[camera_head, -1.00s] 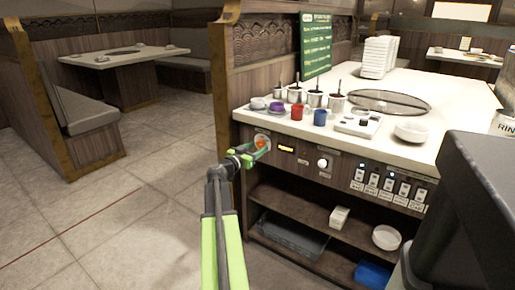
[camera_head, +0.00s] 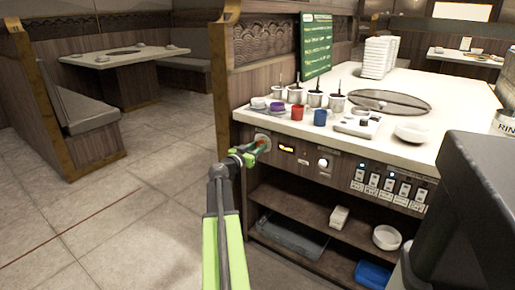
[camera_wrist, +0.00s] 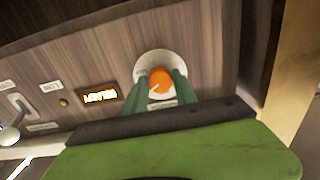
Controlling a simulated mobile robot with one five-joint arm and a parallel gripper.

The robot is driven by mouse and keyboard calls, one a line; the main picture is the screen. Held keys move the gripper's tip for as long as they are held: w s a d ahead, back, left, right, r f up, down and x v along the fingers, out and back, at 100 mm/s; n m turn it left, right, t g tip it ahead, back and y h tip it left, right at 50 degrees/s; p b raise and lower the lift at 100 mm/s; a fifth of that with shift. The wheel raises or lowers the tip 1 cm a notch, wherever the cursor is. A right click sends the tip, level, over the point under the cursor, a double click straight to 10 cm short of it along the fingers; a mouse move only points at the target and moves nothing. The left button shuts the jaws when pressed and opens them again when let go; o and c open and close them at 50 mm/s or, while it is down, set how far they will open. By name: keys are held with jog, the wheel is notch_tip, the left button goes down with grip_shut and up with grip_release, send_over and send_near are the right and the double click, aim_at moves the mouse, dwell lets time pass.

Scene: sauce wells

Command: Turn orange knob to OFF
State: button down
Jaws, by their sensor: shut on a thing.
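The orange knob (camera_wrist: 159,79) sits on a round pale plate (camera_wrist: 160,58) on the wooden front panel of the counter. My gripper (camera_wrist: 158,88) reaches the panel with its green fingers on either side of the knob, shut on it. A pale mark shows on the knob's face in the wrist view. The labels around the plate are too small to read.
A lit yellow display (camera_wrist: 98,97) is beside the knob. A white knob (camera_head: 323,163) and several switches (camera_head: 389,186) are farther right on the panel. Sauce pots and cups stand on the counter (camera_head: 390,138) above. Open shelves (camera_head: 300,205) are below.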

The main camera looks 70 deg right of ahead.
jog(key=shift+n, duration=0.3)
jog(key=n, duration=1.1)
jog(key=shift+n, duration=0.3)
dwell(0.4)
jog(key=c, duration=1)
grip_release()
